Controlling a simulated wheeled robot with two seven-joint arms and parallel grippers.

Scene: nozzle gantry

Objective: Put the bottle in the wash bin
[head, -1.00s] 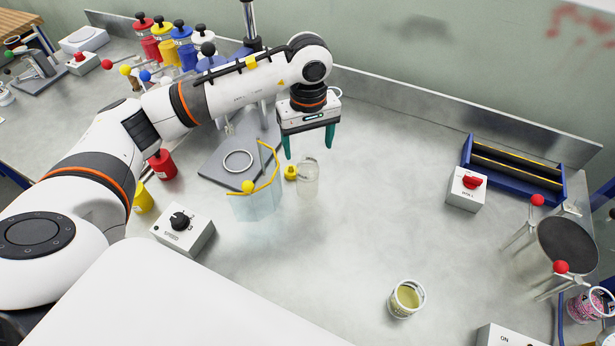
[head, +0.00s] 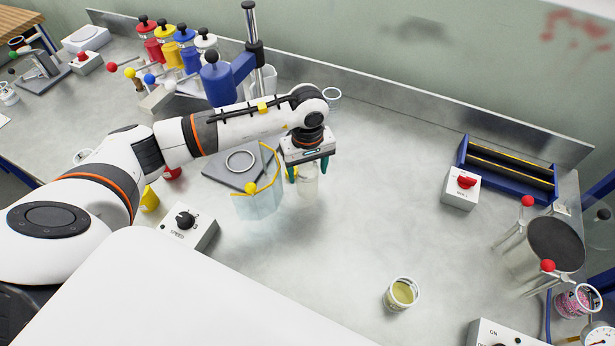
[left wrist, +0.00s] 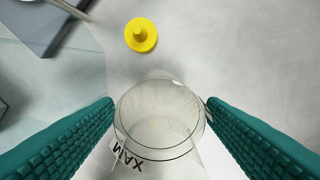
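The bottle is a clear, uncapped glass vessel (head: 308,183) standing upright on the grey bench. In the left wrist view the bottle (left wrist: 160,118) shows its round mouth and dark "MAX" lettering. My left gripper (head: 308,176) points down over it with its green fingers on either side. In the left wrist view the gripper (left wrist: 160,105) is open around the bottle, its fingertips close to the glass. A clear bin with a yellow rim (head: 257,203), apparently the wash bin, stands just left of the bottle. My right gripper is out of view.
A yellow stopper (left wrist: 141,35) lies near the bottle. A grey plate with a ring (head: 222,170) is behind the bin, and a speed knob box (head: 188,227) in front-left. A cup of yellowish liquid (head: 401,294) stands front right. The bench's middle right is clear.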

